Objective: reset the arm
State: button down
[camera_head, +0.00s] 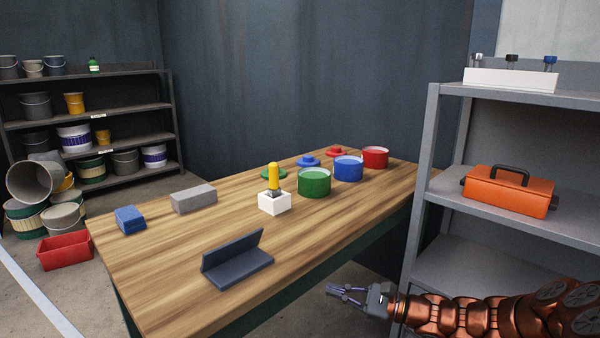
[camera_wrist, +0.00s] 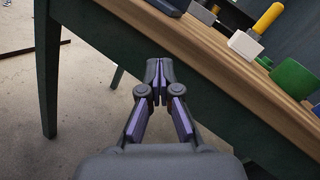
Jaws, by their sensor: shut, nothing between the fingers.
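My gripper (camera_head: 345,291) is at the lower right of the head view, at the end of my copper-coloured arm, which reaches in from the right. It hangs in free space off the front edge of the wooden table (camera_head: 165,270), apart from everything. In the wrist view its fingers (camera_wrist: 160,82) are together with nothing between them. Beyond them are the table's dark green side and leg and the floor.
On the table stand a yellow-handled tool in a white block (camera_head: 274,203), green (camera_head: 314,183), blue (camera_head: 348,169) and red (camera_head: 375,157) pots, lids and a dark angled bracket (camera_head: 238,262). A grey shelf (camera_head: 428,170) with an orange toolbox (camera_head: 508,191) stands close beside my arm.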

jog(key=s+a+r+n+g+h+p, duration=0.35)
jog(key=s+r+n+g+p, duration=0.2)
jog(key=s+r, duration=0.4)
jog(key=s+a+r+n+g+h+p, duration=0.2)
jog(key=s+a+r+n+g+p, duration=0.35)
jog(key=s, duration=0.75)
jog(key=s+d+r+n+t+h+p, duration=0.1)
jog(key=s+d+r+n+h+p, duration=0.1)
jog(key=s+d+r+h+p, duration=0.4)
jog(key=s+d+r+n+t+h+p, duration=0.1)
jog(key=s+d+r+n+h+p, duration=0.2)
jog(key=s+d+r+h+p, duration=0.3)
jog(key=shift+s+d+r+t+p, duration=0.3)
jog(key=shift+s+d+p, duration=1.55)
jog(key=shift+d, duration=1.55)
jog(key=shift+w, duration=0.3)
